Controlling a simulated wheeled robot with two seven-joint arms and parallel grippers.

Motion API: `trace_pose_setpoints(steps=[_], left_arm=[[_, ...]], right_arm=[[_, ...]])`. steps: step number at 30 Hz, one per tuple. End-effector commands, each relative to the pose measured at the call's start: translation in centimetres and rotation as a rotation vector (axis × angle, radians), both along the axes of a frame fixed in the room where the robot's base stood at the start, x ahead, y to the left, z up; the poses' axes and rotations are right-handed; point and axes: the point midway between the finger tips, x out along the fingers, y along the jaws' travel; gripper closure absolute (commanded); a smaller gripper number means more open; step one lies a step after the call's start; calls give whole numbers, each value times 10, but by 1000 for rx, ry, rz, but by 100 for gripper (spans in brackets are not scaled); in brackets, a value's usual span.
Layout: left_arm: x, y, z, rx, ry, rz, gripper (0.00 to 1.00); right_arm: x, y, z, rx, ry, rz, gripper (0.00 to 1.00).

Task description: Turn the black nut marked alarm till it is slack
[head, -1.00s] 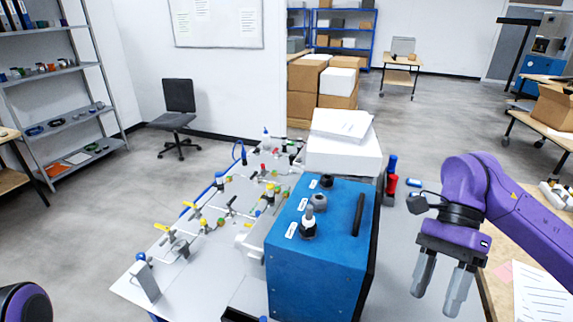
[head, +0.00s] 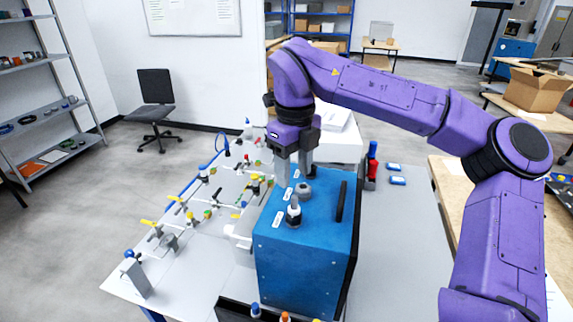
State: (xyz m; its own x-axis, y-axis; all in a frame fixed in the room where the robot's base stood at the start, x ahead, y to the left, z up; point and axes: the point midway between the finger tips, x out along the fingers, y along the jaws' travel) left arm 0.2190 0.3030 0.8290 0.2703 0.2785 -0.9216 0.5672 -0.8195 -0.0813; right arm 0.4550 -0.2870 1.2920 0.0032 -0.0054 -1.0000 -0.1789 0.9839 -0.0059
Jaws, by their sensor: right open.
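The blue analyser box (head: 305,255) stands on the bench with labelled black fittings on its top. The near fitting (head: 294,216) is black with a grey stub upright in it. The middle fitting (head: 304,190) is dark grey and rounded. The far fitting is hidden behind my right gripper (head: 293,173). The white labels are too small to read, so I cannot tell which nut is marked alarm. My right gripper is open and points down over the far end of the box top. I cannot tell whether its fingers touch anything. My left gripper is out of view.
A black handle (head: 342,201) stands up along the box top's right side. Left of the box is a panel of pipes and coloured valves (head: 205,205). White boxes (head: 340,147) stand behind it.

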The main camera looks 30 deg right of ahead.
Motion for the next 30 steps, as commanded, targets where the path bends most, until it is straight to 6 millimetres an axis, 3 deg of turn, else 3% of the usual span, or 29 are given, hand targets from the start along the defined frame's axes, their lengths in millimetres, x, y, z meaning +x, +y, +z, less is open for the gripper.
trace_pose_setpoints(steps=[6,18,24,30], left_arm=[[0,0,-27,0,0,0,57],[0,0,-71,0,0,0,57],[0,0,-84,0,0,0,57],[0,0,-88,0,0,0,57]], right_arm=[[0,0,-39,3,3,2,47],[-1,0,-95,3,4,3,47],[-1,0,-115,3,4,4,47],[0,0,-120,3,4,3,47]])
